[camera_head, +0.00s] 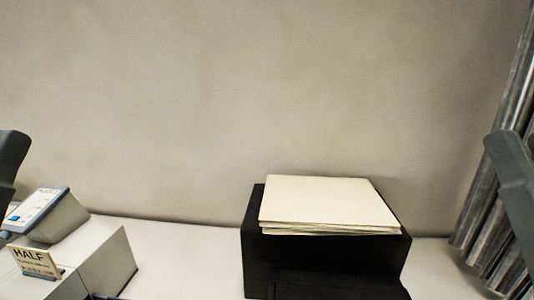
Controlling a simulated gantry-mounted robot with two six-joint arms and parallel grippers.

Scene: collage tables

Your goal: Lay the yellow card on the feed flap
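A black printer-like machine (258,252) stands on the table against the wall. A dark panel (335,288) juts from its lower front, cut off by the bottom edge; I cannot tell whether it is the feed flap. No clearly yellow card shows. A stack of pale cream sheets (328,203) lies on top of the machine. A dark grey part of my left arm shows at the left edge, and I cannot make out fingertips on it. A grey link of my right arm is at the right edge; the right gripper is out of frame.
At lower left are a grey box (107,265), a small sign reading HALF (37,263) and a sloped device with a pale panel (45,212). Shiny metallic folds (490,215) hang at the right. White table (190,258) is clear between box and machine.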

